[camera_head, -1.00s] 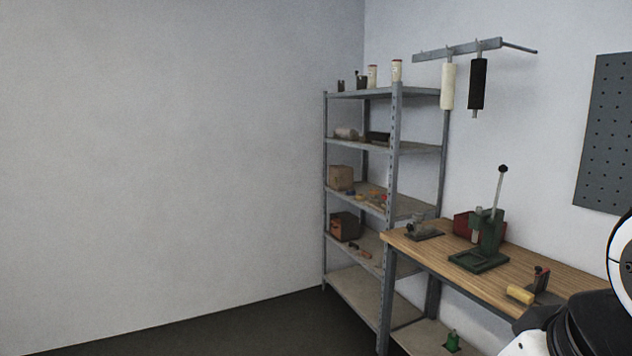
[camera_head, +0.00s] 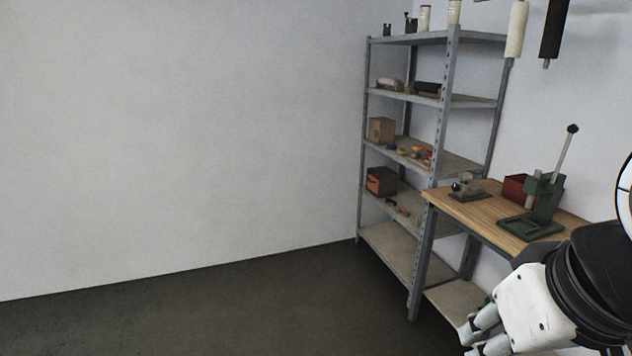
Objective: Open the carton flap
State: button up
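A small brown box (camera_head: 381,130), which looks like a carton, sits on the middle shelf of the metal rack. It is too small to make out a flap. A darker brown box with an orange front (camera_head: 380,181) sits one shelf below. I cannot tell whether either is the task's carton. The end of my arm, with what looks like my gripper (camera_head: 470,341), shows at the lower right, far from both boxes. Pale finger-like parts point down and left, cut by the frame edge. I cannot tell how far they are open, and nothing is visibly held.
The grey metal rack (camera_head: 453,105) stands in the corner. A wooden workbench (camera_head: 476,209) with a green lever press (camera_head: 543,205) and a red bin (camera_head: 517,187) stands beside it, close to my arm. The dark floor (camera_head: 200,315) at left is clear up to the white wall.

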aim_at(374, 125)
jog(key=i, duration=3.9)
jog(key=i+z, duration=0.15)
jog(key=i, duration=0.45)
